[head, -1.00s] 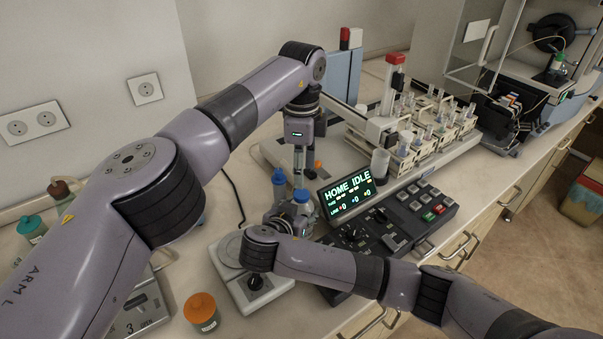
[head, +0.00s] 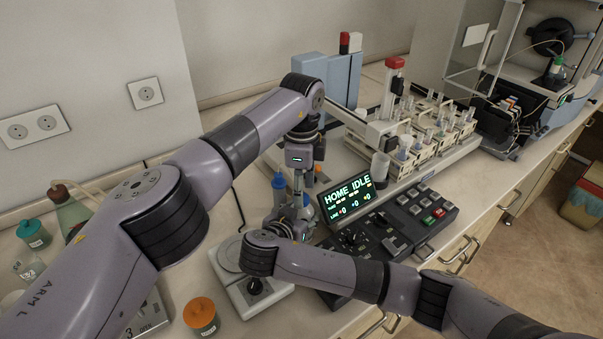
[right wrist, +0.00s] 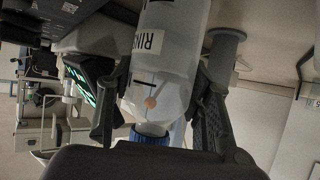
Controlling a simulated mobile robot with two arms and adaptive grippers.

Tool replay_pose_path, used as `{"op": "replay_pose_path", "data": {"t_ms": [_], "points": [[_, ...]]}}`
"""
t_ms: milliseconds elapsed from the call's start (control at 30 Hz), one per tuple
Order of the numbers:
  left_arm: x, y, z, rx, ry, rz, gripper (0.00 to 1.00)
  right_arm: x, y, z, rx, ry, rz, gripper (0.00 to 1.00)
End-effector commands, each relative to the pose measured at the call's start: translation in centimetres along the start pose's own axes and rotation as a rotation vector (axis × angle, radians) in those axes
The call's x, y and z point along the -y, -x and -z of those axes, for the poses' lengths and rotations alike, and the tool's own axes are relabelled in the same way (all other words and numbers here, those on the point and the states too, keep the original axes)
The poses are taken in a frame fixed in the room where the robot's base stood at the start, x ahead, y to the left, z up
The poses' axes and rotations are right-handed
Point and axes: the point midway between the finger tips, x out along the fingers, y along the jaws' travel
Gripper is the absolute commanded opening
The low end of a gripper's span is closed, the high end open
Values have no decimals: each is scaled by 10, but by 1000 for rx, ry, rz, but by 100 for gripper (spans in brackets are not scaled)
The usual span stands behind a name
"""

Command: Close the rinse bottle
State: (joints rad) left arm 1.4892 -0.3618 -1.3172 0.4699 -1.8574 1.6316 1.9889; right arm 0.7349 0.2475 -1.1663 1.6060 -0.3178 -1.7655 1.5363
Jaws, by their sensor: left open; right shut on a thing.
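The rinse bottle (right wrist: 165,70) fills the middle of the right wrist view, pale and translucent, with a partly visible "RIN" label and blue at its neck end (right wrist: 150,137). My right gripper (right wrist: 158,108) has a finger on each side of it and is shut on it. In the head view my right gripper (head: 287,226) is low over the bench, mostly hidden by its own wrist. My left gripper (head: 300,184) points down and is open, directly above the bottle's top. A bit of blue (head: 304,200) shows beside its fingers. Whether the fingers touch it is hidden.
Another blue-topped bottle (head: 279,182) stands just left of my left gripper. The lit control panel (head: 347,197) is close on the right, with the sample racks (head: 430,130) behind. A hotplate-like device (head: 238,285) and an orange-capped jar (head: 201,315) are in front.

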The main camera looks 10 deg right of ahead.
Motion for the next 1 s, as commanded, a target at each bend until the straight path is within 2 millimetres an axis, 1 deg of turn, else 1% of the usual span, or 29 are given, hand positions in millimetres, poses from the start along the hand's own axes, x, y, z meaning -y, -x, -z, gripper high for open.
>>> {"op": "replay_pose_path", "data": {"t_ms": [33, 167, 467, 567, 1000], "points": [[0, -6, 0, -1, 0, -1, 47, 0, 0, 0, 0, 0, 0, 0], [0, -14, 0, 0, -1, -1, 47, 0, 0, 0, 0, 0, 0, 0], [0, -16, 0, 1, -1, 0, 47, 0, 0, 0, 0, 0, 0, 0], [0, -16, 0, 1, -1, 0, 42, 0, 0, 0, 0, 0, 0, 0], [0, -16, 0, 1, -1, 0, 12, 0, 0, 0, 0, 0, 0, 0]]}}
